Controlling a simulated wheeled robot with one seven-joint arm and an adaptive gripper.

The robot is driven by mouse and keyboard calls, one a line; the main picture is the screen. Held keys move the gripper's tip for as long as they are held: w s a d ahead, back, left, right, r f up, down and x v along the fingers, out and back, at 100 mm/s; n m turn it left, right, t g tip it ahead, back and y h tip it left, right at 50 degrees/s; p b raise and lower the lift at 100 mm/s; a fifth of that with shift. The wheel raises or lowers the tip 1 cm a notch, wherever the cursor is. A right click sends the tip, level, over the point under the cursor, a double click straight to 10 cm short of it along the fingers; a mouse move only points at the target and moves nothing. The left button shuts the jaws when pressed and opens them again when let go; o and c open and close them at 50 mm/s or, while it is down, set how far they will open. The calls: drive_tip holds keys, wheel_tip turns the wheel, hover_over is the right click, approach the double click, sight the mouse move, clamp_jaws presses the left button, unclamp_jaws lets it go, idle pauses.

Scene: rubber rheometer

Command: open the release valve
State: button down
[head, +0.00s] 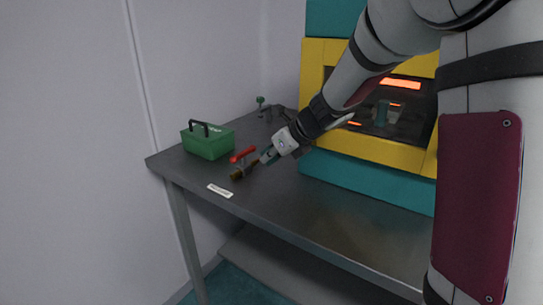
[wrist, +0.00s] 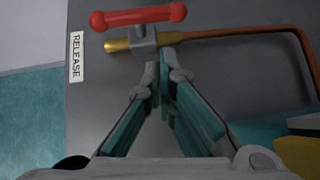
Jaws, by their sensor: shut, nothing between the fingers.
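The release valve has a red handle (head: 243,154) and a brass body (head: 237,174) near the table's front left edge. In the wrist view the red handle (wrist: 138,16) lies across the top, roughly parallel to the brass pipe (wrist: 118,45) below it. A grey stem block (wrist: 143,40) joins the two. My gripper (wrist: 159,68) is shut and empty, its tips just below the valve stem and pipe. Whether the tips touch the valve cannot be told. My gripper (head: 268,156) also shows right of the valve in the head view.
A white RELEASE label (wrist: 76,57) lies on the dark table (head: 285,215) beside the valve. A copper pipe (wrist: 245,30) runs right from the valve. A green box with a handle (head: 208,143) stands behind it. The yellow and teal machine (head: 365,155) stands at right.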

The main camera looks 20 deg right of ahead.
drive_tip(key=shift+s+d+r, duration=0.4)
drive_tip(key=shift+r, duration=0.05)
drive_tip(key=shift+s+r+p, duration=0.15)
drive_tip(key=shift+r+p, duration=0.1)
drive_tip(key=shift+p, duration=0.05)
drive_tip(key=d+p+v, duration=0.1)
drive_tip(key=p+v, duration=0.1)
drive_tip(key=v, duration=0.6)
drive_tip(key=shift+d, duration=0.1)
